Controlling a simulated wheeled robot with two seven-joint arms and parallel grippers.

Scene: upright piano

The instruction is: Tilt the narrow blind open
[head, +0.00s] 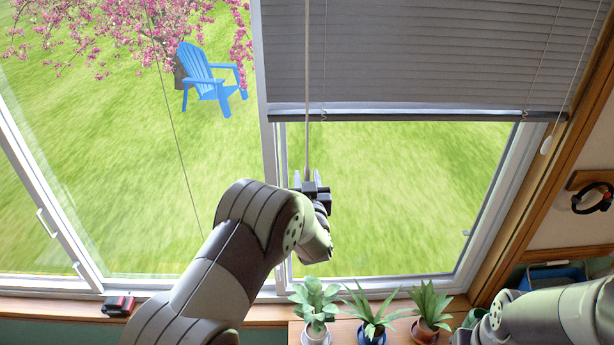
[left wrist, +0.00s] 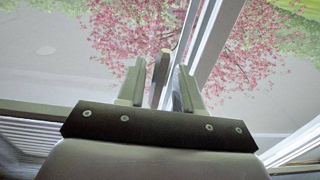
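The narrow blind (head: 420,55) is a grey slatted blind covering the upper part of the right window pane. Its slats look closed. A thin tilt wand (head: 308,140) hangs in front of its left part, straight down to my left gripper (head: 308,181). My left gripper's two fingers stand apart, one on each side of the wand's lower end. In the left wrist view, the wand (left wrist: 159,78) shows between the fingertips (left wrist: 158,88), with narrow gaps beside it.
Three potted plants (head: 371,310) stand below the window. A red and black object (head: 118,305) lies on the sill at left. A cord with a white tassel (head: 546,145) hangs at right. Headphones (head: 592,198) hang on the right wall. A blue chair (head: 211,78) stands outside.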

